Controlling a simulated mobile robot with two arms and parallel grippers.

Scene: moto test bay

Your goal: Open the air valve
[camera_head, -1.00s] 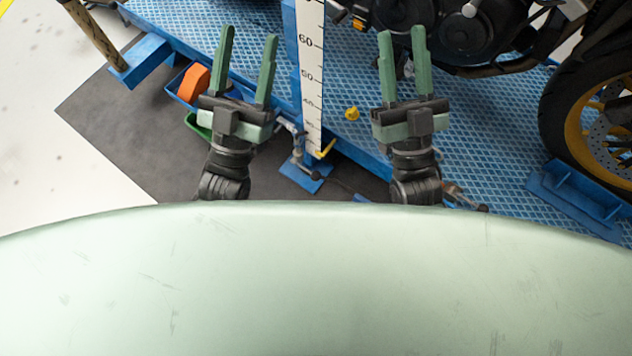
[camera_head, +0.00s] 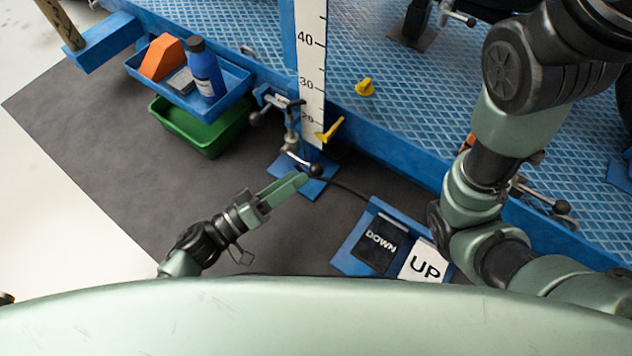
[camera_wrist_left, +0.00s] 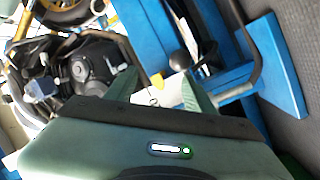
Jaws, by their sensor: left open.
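A small yellow lever (camera_head: 329,131), which looks like the air valve's handle, sticks out at the foot of the blue post beside the white scale. Just below it is a metal clamp-like fitting with a black ball-ended lever (camera_head: 300,162). My left gripper (camera_head: 301,181) is open and empty, its fingertips close below the fitting, seen almost edge-on. Whether the fingers touch the ball-ended lever I cannot tell. In the left wrist view, a yellow piece (camera_wrist_left: 157,81) and a black ball knob (camera_wrist_left: 180,60) show just beyond the fingers. My right arm crosses the right side; its gripper is out of frame.
A DOWN/UP pedal (camera_head: 385,245) lies on the dark mat, right of my left gripper. A blue tray (camera_head: 235,92) with a bottle and orange block sits above a green bin (camera_head: 205,140). The blue platform edge runs behind. The mat at left is clear.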

